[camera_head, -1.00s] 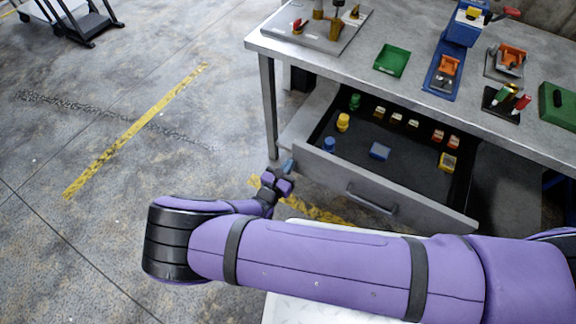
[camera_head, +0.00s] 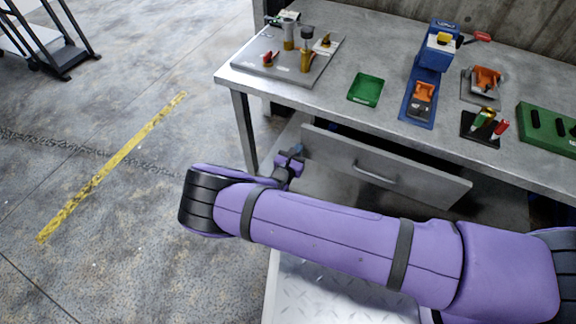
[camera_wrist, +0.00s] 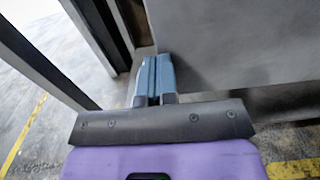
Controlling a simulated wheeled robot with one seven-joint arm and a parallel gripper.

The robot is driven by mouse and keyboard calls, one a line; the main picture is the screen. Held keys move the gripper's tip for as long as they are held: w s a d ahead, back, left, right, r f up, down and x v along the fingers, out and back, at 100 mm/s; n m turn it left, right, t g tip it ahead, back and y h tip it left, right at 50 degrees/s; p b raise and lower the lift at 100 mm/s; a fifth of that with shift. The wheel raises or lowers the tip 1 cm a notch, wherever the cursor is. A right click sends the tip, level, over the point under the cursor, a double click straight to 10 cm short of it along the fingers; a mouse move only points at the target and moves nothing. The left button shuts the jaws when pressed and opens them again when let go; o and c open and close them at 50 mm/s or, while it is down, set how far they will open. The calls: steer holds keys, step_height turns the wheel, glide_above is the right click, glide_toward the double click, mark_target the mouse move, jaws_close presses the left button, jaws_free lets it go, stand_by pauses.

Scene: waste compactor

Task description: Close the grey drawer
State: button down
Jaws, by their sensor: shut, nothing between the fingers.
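A metal bar handle (camera_head: 376,176) runs across the front. My gripper (camera_head: 298,149) is at the left end of the drawer front. In the wrist view, its blue fingers (camera_wrist: 153,78) are together and empty, with the tips at the left edge of the grey front panel (camera_wrist: 235,42). I cannot tell if they touch it.
The workbench (camera_head: 310,100) has a leg (camera_head: 243,130) just left of my gripper. On its top are a green tray (camera_head: 366,90), a blue stand (camera_head: 419,104), a fixture plate and several tools. Open floor with a yellow line (camera_head: 112,165) lies to the left.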

steer(key=x, duration=0.7)
steer(key=shift+w+r, duration=0.1)
steer(key=shift+w+d+r, duration=0.1)
steer(key=shift+w, duration=0.05)
